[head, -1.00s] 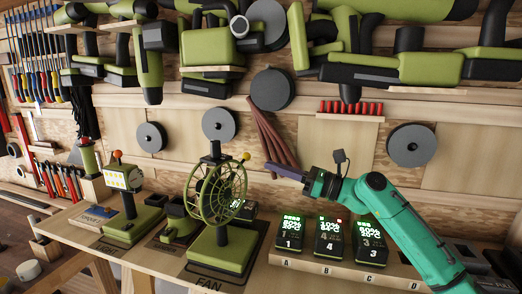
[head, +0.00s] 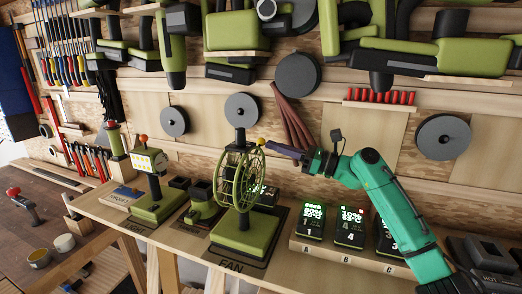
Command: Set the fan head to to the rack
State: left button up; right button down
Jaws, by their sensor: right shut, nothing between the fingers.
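The fan has a round olive-green caged head (head: 240,181) on a green block base (head: 245,234), standing upright on the bench spot marked FAN. A small yellow knob (head: 262,141) sits at the upper right of the head. My right gripper (head: 270,145) is shut and empty, its tip at the yellow knob; I cannot tell whether they touch. The fan head is turned partly sideways, its face angled to the left. My left gripper is not in view.
A green lamp-like device (head: 150,170) stands left of the fan. Battery units with lit displays (head: 312,217) stand in a wooden rack (head: 330,251) on the right, below my right arm. Power tools, including a drill (head: 172,47), and grey discs (head: 442,137) hang on the wall behind.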

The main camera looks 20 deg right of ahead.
pick_arm(q)
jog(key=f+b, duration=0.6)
jog(key=b, duration=0.1)
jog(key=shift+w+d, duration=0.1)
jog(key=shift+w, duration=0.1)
pick_arm(e)
jog(key=v, duration=1.4)
